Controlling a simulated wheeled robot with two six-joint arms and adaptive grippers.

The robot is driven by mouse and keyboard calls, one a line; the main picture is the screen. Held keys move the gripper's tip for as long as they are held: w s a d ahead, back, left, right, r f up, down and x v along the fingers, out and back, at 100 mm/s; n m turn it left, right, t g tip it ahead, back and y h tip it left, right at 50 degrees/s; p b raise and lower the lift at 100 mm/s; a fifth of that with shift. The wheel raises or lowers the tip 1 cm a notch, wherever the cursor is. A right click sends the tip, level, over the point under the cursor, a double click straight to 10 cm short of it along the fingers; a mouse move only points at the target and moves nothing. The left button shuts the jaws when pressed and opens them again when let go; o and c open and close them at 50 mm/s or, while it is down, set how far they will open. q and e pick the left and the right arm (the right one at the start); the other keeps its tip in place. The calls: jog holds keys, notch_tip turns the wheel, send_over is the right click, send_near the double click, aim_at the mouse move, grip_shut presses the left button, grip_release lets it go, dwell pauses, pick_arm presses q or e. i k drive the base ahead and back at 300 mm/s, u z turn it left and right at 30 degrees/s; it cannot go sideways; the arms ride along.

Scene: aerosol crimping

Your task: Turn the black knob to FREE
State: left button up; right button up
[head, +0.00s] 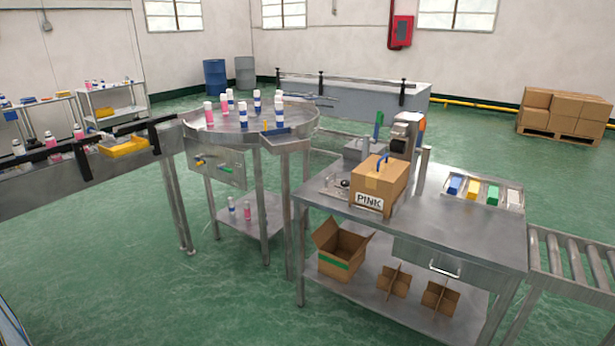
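No black knob can be made out for certain, and no FREE marking is legible. A small dark round part (345,183) sits on the steel workbench (470,232), left of the cardboard box marked PINK (385,178); I cannot tell whether it is a knob. A grey control panel (216,168) with small yellow and dark fittings hangs under the round steel table (290,112); its details are too small to read. A crimping machine (405,135) stands behind the box, partly hidden. Neither of my grippers is in view.
Pink and blue-white cans stand on the round table. A conveyor with a yellow tray (124,146) runs at left, rollers (575,265) at right. A tray of coloured blocks (482,190) lies on the workbench; an open carton (342,250) is below. Green floor is clear in front.

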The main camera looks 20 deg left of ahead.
aim_at(344, 183)
jog(key=u, duration=0.8)
jog(key=i, duration=0.9)
jog(key=u, duration=0.65)
jog(key=i, duration=1.35)
jog(key=z, duration=0.95)
jog(key=i, duration=0.7)
jog(key=z, duration=0.85)
